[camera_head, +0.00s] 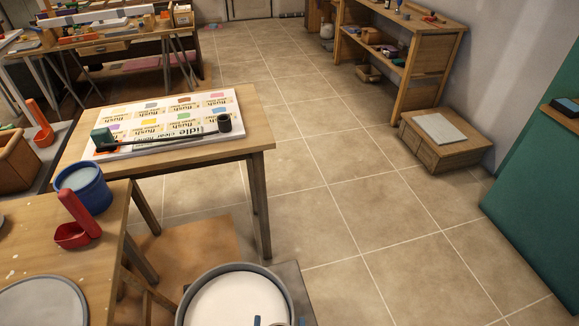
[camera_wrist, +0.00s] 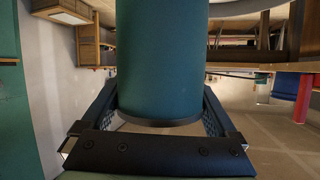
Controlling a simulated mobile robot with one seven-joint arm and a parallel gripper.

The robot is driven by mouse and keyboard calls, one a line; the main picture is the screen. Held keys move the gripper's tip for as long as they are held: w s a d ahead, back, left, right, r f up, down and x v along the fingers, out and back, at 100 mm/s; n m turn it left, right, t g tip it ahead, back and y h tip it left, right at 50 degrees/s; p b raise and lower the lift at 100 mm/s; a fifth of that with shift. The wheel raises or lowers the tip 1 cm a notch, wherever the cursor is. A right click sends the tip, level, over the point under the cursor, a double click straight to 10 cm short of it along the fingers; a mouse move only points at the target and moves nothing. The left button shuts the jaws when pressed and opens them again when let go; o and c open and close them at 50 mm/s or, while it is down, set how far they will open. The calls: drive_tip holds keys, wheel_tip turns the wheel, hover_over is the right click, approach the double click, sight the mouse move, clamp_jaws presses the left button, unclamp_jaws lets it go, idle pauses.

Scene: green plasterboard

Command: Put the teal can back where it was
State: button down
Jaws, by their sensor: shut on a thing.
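The teal can (camera_wrist: 157,60) fills the middle of the wrist view. It is a smooth teal cylinder with a dark rim at its lower end in the picture, and its other end runs out of the top of the frame. My gripper (camera_wrist: 159,108) is shut on it, with one dark finger against each side. The can's far side is hidden. Neither the can nor my gripper can be made out in the head view.
A wooden table (camera_head: 258,133) bears a labelled board (camera_head: 170,108) with a small green block and a black cylinder on it. A blue pot (camera_head: 85,192) stands at left. A round grey-rimmed shape (camera_head: 290,292) is at the bottom. A low wooden box (camera_head: 437,155) and a green panel (camera_head: 535,215) stand right. The tiled floor between is clear.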

drive_tip(key=shift+d+r, duration=0.1)
drive_tip(key=shift+d, duration=1)
